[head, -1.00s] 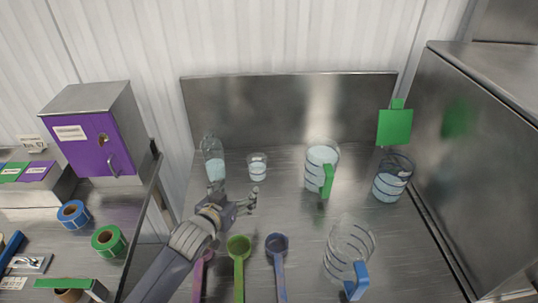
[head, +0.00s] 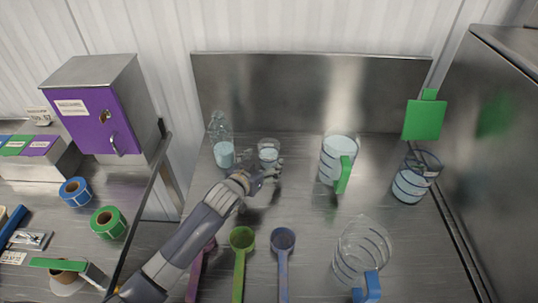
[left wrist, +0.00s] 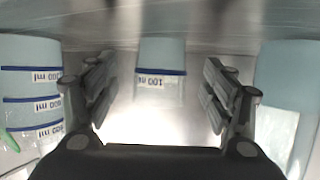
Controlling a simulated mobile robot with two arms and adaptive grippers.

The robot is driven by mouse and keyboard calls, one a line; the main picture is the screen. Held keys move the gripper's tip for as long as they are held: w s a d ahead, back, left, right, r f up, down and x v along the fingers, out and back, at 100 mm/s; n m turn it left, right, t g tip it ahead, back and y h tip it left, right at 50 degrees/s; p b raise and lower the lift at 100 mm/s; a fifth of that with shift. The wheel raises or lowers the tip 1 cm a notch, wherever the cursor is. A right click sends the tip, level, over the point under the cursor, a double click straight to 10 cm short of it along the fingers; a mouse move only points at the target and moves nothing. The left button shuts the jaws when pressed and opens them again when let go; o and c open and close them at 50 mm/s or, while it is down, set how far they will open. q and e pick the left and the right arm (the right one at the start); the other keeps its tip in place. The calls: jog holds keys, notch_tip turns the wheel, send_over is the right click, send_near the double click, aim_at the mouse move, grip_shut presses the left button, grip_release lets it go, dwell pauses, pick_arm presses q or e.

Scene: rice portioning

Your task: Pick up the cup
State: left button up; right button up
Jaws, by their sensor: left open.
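The cup (head: 269,150) is a small clear vessel with pale contents, upright on the steel counter near the back. In the left wrist view the cup (left wrist: 161,75) shows a blue band and a "100 ml" mark, centred between the fingers and ahead of them. My left gripper (head: 263,169) is open just in front of the cup; in the left wrist view its two fingers (left wrist: 163,88) stand apart on either side, with no contact visible. Part of the cup's lower side is hidden by the gripper in the head view. My right gripper is not in view.
A clear bottle (head: 222,142) stands close left of the cup. A green-handled jug (head: 337,158), a banded container (head: 414,178) and a blue-handled jug (head: 362,250) stand to the right. Green (head: 241,240) and blue (head: 283,240) scoops lie in front. A steel backsplash (head: 300,95) closes the back.

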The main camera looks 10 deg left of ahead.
pick_arm(q)
jog(key=shift+w+d+p, duration=0.1)
jog(key=shift+w+p, duration=0.2)
jog(key=shift+w, duration=0.35)
jog(key=shift+p+x, duration=0.4)
jog(key=shift+x, duration=1.65)
jog(key=shift+c, duration=0.6)
jog(key=c, duration=1.1)
